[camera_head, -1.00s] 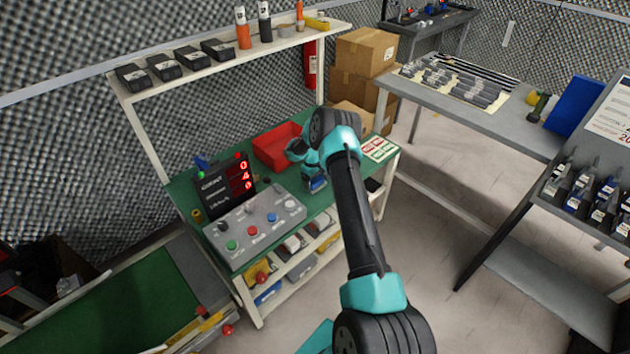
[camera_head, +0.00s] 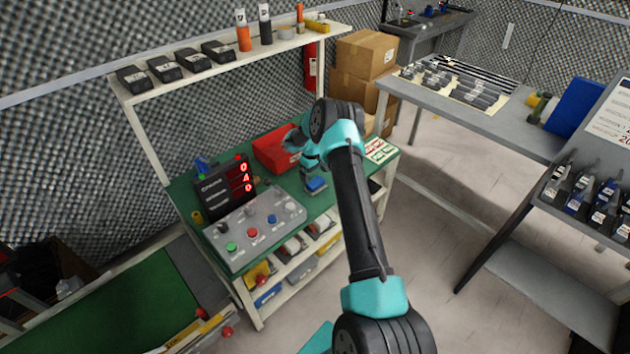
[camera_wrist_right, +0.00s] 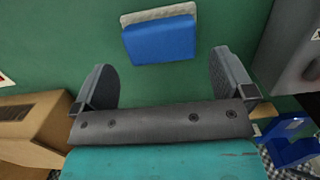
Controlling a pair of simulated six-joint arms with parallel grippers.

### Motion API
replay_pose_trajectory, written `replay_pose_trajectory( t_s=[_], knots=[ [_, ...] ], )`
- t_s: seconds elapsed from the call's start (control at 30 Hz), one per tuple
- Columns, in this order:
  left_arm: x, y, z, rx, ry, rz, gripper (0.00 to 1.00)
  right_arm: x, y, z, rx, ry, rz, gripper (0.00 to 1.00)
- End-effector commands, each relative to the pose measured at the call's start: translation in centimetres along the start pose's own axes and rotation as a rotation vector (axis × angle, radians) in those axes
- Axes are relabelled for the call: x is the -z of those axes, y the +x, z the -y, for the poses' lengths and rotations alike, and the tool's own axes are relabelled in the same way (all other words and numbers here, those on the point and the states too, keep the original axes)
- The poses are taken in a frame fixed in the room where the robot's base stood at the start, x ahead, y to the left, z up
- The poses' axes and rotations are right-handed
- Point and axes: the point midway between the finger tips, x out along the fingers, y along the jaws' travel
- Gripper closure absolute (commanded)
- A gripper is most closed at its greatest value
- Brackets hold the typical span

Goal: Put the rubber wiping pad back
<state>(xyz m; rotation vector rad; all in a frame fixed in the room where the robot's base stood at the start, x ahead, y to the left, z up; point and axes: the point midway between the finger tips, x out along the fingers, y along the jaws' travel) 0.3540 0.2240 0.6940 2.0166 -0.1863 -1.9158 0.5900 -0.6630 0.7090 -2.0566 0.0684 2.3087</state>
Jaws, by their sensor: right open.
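The rubber wiping pad, seen as a blue block (camera_head: 316,184), lies on the green bench top to the right of the control box. In the right wrist view the pad (camera_wrist_right: 160,42) shows a blue face and a pale strip along its far edge. It sits on the green surface beyond my fingertips, apart from them. My right gripper (camera_wrist_right: 163,76) is open, with nothing between its fingers. In the head view the right gripper is just above the pad, partly hidden by its own arm. My left gripper is in neither view.
A red bin (camera_head: 273,150) stands behind the right gripper. The grey control box (camera_head: 255,225) with buttons and a black display (camera_head: 226,187) fill the bench's left part. A card of labels (camera_head: 380,151) lies at the right end. A shelf (camera_head: 222,66) spans the back.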

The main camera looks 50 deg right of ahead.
Motion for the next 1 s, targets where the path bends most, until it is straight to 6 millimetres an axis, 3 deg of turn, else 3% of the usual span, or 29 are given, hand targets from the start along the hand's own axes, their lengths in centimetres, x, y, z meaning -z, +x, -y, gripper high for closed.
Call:
replay_pose_trajectory(
  t_s=[0.2,0.4,1.0],
  knots=[
    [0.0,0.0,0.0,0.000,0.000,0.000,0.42,0.0,-4.3,0.0,0.000,0.002,-0.003,0.00],
    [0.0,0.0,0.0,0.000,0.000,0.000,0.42,0.0,-6.8,0.0,0.000,0.001,-0.001,0.00],
    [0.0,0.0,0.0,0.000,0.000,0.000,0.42,0.0,-7.2,0.0,0.001,0.001,0.000,0.00]
  ],
)
